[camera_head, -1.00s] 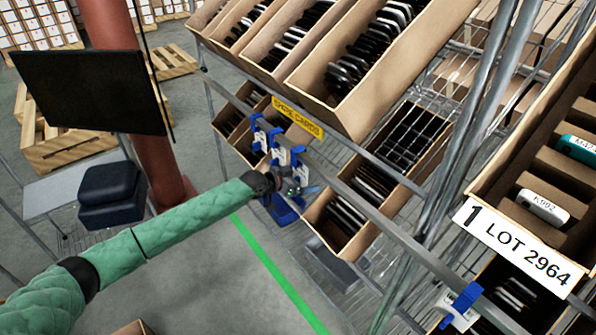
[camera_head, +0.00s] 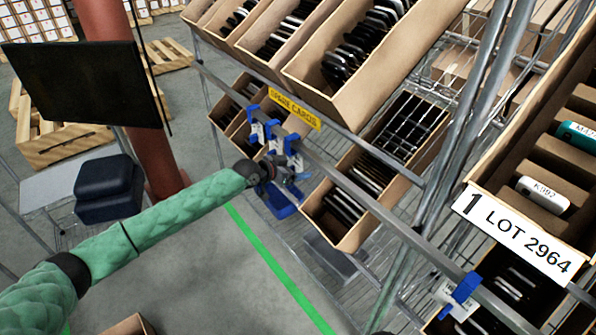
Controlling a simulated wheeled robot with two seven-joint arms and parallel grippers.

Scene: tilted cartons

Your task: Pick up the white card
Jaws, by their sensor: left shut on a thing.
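Small white cards hang in blue clips on the shelf rail below the yellow "SPARE CARDS" sign (camera_head: 294,108). One white card (camera_head: 257,132) shows at the upper left of this group, and another white card (camera_head: 275,146) is beside it. My left gripper (camera_head: 287,186) is at the lower right end of the group, close against the clips. It is shut on a white card, though the card is small and mostly hidden by the fingers and clips.
An open carton (camera_head: 345,243) with dark items stands right of my left gripper. Tilted cartons (camera_head: 330,92) fill the shelf above. A "1 LOT 2964" label (camera_head: 518,236) and another blue clip (camera_head: 462,296) are at right.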

